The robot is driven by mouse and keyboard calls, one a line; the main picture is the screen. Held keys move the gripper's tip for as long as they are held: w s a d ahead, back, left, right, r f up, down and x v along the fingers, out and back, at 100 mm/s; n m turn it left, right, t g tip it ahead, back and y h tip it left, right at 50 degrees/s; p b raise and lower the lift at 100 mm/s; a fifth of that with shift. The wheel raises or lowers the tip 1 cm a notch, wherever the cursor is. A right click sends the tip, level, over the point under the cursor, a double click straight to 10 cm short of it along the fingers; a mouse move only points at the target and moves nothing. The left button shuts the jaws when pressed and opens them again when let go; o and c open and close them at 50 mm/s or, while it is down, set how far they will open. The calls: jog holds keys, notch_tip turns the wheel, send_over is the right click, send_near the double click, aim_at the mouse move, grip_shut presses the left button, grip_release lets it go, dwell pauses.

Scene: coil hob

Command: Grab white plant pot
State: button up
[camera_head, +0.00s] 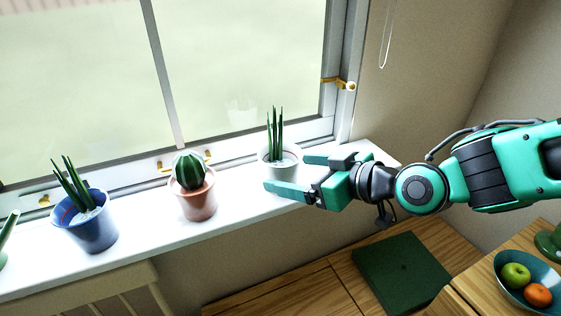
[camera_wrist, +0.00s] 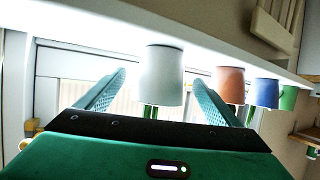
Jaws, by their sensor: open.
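The white plant pot (camera_head: 283,165) holds tall thin green leaves and stands on the windowsill, the rightmost pot in the head view. My gripper (camera_head: 285,174) is open, with its two fingers level and pointing left toward the pot. In the head view the finger tips lie close to the pot's right and front sides. In the wrist view the white pot (camera_wrist: 164,78) appears upside down, in the gap between the two fingers (camera_wrist: 158,92). Both fingers look apart from it. I cannot tell exactly how deep the pot sits between them.
A terracotta pot (camera_head: 195,202) with a round cactus and a blue pot (camera_head: 92,232) stand further left on the white sill (camera_head: 146,238). The window is behind. Below are a dark green board (camera_head: 400,270) and a fruit bowl (camera_head: 512,294). The sill between the white and terracotta pots is clear.

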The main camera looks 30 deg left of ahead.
aim_at(279, 160)
jog(key=shift+r+x, duration=0.15)
jog(key=shift+x, duration=1.2)
jog(key=shift+r+x, duration=0.15)
jog(key=shift+x, duration=1.25)
jog(key=shift+w, duration=0.1)
jog(key=c, duration=1.2)
jog(key=shift+a, duration=0.1)
jog(key=c, duration=0.3)
jog(key=shift+r, duration=0.2)
